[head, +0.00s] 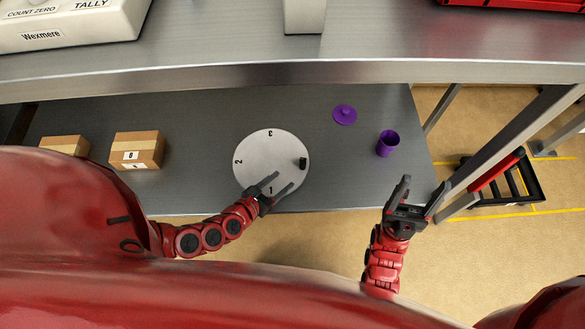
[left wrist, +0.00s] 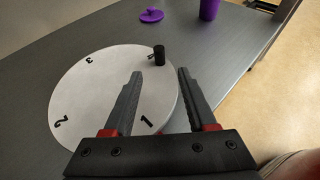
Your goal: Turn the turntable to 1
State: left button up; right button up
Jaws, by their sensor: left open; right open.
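The turntable is a pale grey disc (head: 262,160) on the lower dark shelf, marked 1, 2 and 3 near its rim. It also fills the left of the left wrist view (left wrist: 95,95). A short black upright knob (head: 303,163) stands near its right edge; the left wrist view shows the knob (left wrist: 159,55) beyond my fingertips. In the head view, 3 is at the back, 2 at the left and 1 at the front. My left gripper (head: 283,182) is open and empty over the front right rim, close to the 1. My right gripper (head: 421,187) is open and empty, off the shelf's front right corner.
A purple cup (head: 387,143) and a purple lid (head: 344,114) sit right of the disc. Two cardboard boxes, one nearer the disc (head: 137,149) and one farther left (head: 64,147), stand at left. An upper shelf (head: 300,73) overhangs the back. A dark cart (head: 500,181) is on the floor at right.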

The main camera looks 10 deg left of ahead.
pick_arm(q)
jog(key=p+v, duration=0.1)
jog(key=v, duration=0.4)
jog(key=shift+s, duration=0.1)
dwell(0.4)
